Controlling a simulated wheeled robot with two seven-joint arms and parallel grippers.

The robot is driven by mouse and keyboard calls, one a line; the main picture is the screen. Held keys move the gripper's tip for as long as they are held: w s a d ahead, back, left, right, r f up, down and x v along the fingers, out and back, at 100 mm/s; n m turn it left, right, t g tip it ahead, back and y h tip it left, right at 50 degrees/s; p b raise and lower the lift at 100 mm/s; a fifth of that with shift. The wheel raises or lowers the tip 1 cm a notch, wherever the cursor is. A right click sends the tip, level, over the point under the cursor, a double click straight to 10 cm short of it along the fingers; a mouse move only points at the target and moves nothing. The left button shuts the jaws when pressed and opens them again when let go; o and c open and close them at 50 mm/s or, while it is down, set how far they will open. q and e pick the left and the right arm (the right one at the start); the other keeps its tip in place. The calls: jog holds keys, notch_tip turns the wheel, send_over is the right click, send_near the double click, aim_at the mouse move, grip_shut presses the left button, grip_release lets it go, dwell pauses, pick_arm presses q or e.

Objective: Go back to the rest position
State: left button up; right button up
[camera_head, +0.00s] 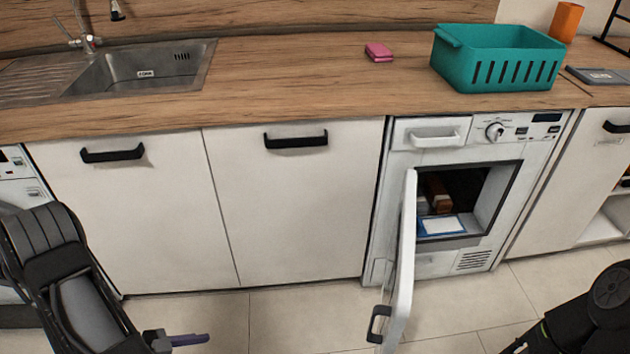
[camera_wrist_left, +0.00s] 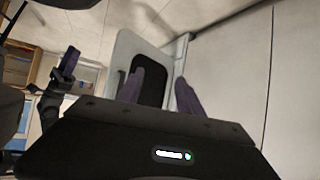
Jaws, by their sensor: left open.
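My left gripper (camera_head: 182,340) shows one purple finger at the bottom of the head view, low in front of the white cupboards. In the left wrist view its two purple fingers (camera_wrist_left: 159,90) stand apart with nothing between them. Beyond them shows the open appliance door with its dark panel (camera_wrist_left: 150,85). My right arm (camera_head: 590,315) comes in at the lower right of the head view, with its gripper out of that frame. A purple-fingered gripper (camera_wrist_left: 68,66), apparently my right one, shows small at the left of the left wrist view; its opening is unclear.
The white appliance (camera_head: 470,140) has its door (camera_head: 405,260) swung out toward me. A blue and white item (camera_head: 441,225) lies inside. A teal basket (camera_head: 497,58), a pink sponge (camera_head: 378,52), an orange cup (camera_head: 566,20) and a sink (camera_head: 140,68) are on the worktop. Floor (camera_head: 300,320) is clear.

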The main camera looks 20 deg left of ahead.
pick_arm(q)
jog(key=w+d+f+n+g+y, duration=0.1)
jog(key=w+f+n+g+y, duration=0.1)
jog(key=w+f+n+y, duration=0.6)
jog(key=s+d+f+n+g+h, duration=0.1)
jog(key=s+d+f+n+g, duration=0.1)
jog(key=d, duration=0.5)
jog(key=s+d+f+n+g+h, duration=0.1)
jog(key=s+d+n+g+h, duration=0.1)
jog(key=d, duration=0.5)
jog(key=s+d+r+m+g+h, duration=0.15)
jog(key=s+d, duration=0.25)
jog(key=d, duration=1)
notch_tip(320, 180, up, 13)
jog(key=p, duration=1.2)
jog(key=shift+w+d+r+p, duration=0.15)
jog(key=shift+w+d+p, duration=0.05)
jog(key=shift+d+p, duration=0.1)
